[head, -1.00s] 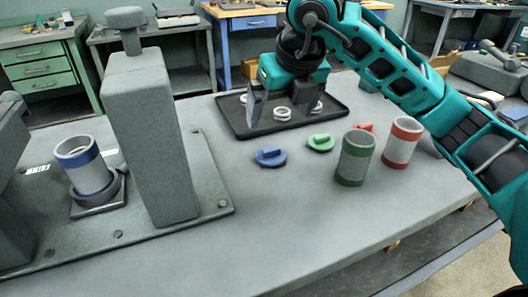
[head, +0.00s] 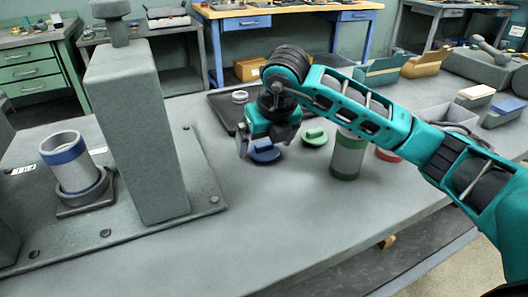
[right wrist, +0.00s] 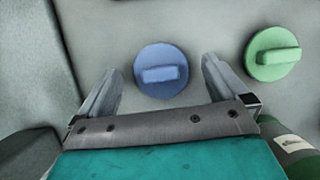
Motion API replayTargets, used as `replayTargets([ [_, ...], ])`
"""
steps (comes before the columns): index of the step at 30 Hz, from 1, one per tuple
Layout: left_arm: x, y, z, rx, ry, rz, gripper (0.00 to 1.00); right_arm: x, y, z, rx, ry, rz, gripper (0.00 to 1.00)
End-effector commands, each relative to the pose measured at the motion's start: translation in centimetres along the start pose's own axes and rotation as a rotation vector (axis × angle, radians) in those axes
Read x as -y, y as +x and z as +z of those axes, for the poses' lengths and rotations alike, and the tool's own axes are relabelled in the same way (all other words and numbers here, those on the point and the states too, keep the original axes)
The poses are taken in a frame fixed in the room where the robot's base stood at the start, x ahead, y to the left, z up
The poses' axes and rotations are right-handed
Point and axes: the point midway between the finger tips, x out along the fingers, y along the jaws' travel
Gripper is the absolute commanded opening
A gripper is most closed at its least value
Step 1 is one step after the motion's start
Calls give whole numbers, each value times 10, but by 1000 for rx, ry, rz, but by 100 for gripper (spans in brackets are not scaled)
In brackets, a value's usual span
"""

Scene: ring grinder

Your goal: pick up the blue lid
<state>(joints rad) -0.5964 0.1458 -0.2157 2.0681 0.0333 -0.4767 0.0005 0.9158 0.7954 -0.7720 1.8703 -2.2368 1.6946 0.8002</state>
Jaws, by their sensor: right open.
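The blue lid (head: 264,151) lies flat on the grey table, partly hidden behind my right gripper in the head view. In the right wrist view the blue lid (right wrist: 161,71), with its raised bar handle, shows whole between and just ahead of the fingertips. My right gripper (head: 262,148) is open and empty above it; its two spread fingers also show in the right wrist view (right wrist: 160,75). I cannot tell the exact height over the lid. My left gripper is not in view.
A green lid (head: 315,137) lies right of the blue lid. A green-banded cylinder (head: 347,158) stands near my right arm. A dark tray (head: 222,110) with rings is behind. A grey machine (head: 137,140) holding a blue-banded cylinder (head: 66,163) stands left. The front table is clear.

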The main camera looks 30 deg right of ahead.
Motion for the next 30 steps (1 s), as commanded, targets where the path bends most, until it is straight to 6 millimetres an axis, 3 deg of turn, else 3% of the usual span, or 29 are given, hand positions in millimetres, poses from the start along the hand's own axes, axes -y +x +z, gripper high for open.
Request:
replayTargets([
  [6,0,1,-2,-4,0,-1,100,0,1,0,0,0,0,100],
  [24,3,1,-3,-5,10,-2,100,0,0,0,0,0,0,43],
  [30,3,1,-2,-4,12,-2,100,0,0,0,0,1,0,42],
])
